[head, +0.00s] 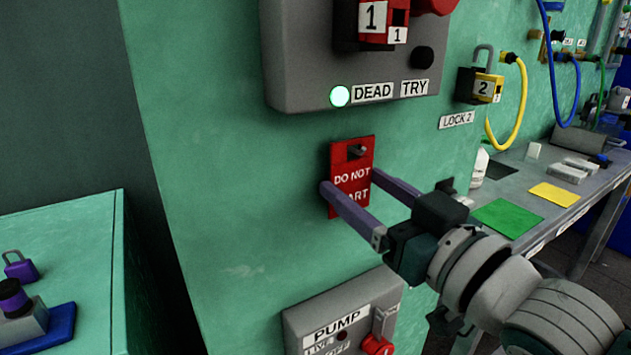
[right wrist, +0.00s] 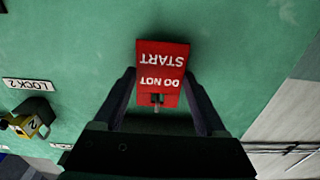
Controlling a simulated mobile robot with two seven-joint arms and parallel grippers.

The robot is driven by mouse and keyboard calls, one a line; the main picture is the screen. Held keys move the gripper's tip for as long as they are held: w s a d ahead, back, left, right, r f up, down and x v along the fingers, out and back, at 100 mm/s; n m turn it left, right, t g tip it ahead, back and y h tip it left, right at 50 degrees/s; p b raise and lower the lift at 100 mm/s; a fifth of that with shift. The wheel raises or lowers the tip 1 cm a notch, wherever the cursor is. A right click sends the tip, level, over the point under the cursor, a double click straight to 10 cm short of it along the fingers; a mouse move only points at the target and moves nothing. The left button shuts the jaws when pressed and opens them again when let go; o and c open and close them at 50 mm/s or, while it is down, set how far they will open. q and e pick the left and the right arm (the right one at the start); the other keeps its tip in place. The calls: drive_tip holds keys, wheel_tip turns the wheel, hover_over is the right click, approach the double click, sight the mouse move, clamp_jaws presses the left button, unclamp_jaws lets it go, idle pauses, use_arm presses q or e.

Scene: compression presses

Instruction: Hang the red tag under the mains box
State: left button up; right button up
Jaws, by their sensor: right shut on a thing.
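The red tag (head: 352,160) reads "DO NOT START", partly covered by a finger, and is upright against the green wall under the grey mains box (head: 300,60). I cannot tell whether the peg passes fully through. My right gripper (head: 349,183) is shut on the tag, one finger at each side edge; its fingers also show in the right wrist view (right wrist: 163,90). My left gripper is not in view.
The mains box carries a lit lamp (head: 340,96), "DEAD" and "TRY" labels and a red lock (head: 384,22). A grey pump box (head: 320,310) is below the tag. A yellow padlock (head: 488,88) hangs at right above a workbench (head: 520,180). A green cabinet (head: 70,240) stands at left.

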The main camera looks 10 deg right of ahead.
drive_tip(key=o, duration=0.9)
drive_tip(key=s+d+r+m+g+h+p, duration=0.1)
drive_tip(key=s+d+g+h+p, duration=0.2)
drive_tip(key=s+g+p, duration=0.75)
drive_tip(key=s+d+r+m+g+h+p, duration=0.1)
drive_tip(key=s+d+r+g+h+p, duration=0.15)
drive_tip(key=s, duration=1.45)
drive_tip(key=shift+g+h, duration=0.35)
drive_tip(key=shift+g, duration=0.05)
drive_tip(key=r+p, duration=2.4)
drive_tip(key=p, duration=0.1)
drive_tip(key=r+p, duration=1.2)
drive_tip(key=shift+s+d+r, duration=0.15)
drive_tip(key=shift+d+r, duration=0.1)
